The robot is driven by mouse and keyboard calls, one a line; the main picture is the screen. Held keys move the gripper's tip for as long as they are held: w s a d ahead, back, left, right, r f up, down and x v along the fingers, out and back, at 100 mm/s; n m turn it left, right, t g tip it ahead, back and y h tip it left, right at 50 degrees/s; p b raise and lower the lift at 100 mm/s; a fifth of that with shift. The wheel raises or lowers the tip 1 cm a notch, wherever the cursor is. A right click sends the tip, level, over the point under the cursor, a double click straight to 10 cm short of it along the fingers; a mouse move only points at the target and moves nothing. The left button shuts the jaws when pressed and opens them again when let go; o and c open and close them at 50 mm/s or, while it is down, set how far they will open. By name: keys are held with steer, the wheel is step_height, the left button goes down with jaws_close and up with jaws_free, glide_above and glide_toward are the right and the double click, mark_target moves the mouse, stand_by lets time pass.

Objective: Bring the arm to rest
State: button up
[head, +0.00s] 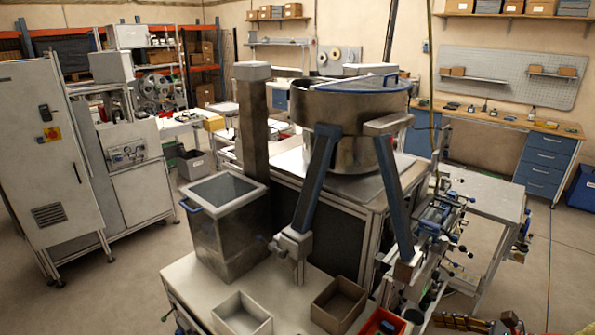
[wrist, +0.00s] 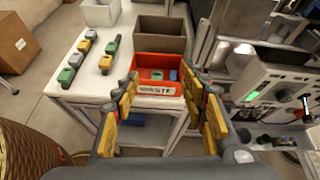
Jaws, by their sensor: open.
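My gripper (wrist: 164,88) shows in the wrist view with its two yellow-padded fingers spread wide apart. It is open, and nothing is between the fingers. Past the fingertips is a red bin (wrist: 156,89) labelled WASTE, standing on a white-topped table (wrist: 68,92), apart from the fingers. In the head view the blue-and-grey links of my arm (head: 318,180) reach down in front of the large metal bowl. I cannot clearly make out the fingers there.
Green and blue pieces lie in the red bin. Beside it are a brown box (head: 340,303) and a white box (head: 242,315). Several small parts sit on the table's left in the wrist view. A metal hopper (head: 228,230), the bowl (head: 345,115) and a machine (wrist: 270,85) stand close by.

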steer(key=s+a+f+n+g+h, duration=0.1)
steer(key=s+a+n+g+h, duration=0.15)
steer(key=s+n, duration=0.35)
steer(key=s+a+f+n+g+h, duration=0.2)
steer(key=s+a+n+g, duration=0.15)
steer(key=s+n, duration=0.25)
steer(key=s+a+r+n+t+h, duration=0.2)
steer(key=a+r+n+h, duration=0.2)
steer(key=a+r+n, duration=0.9)
steer(key=shift+s+r+n+t+h, duration=0.15)
steer(key=shift+r+n+t+h, duration=0.2)
steer(key=shift+r, duration=0.8)
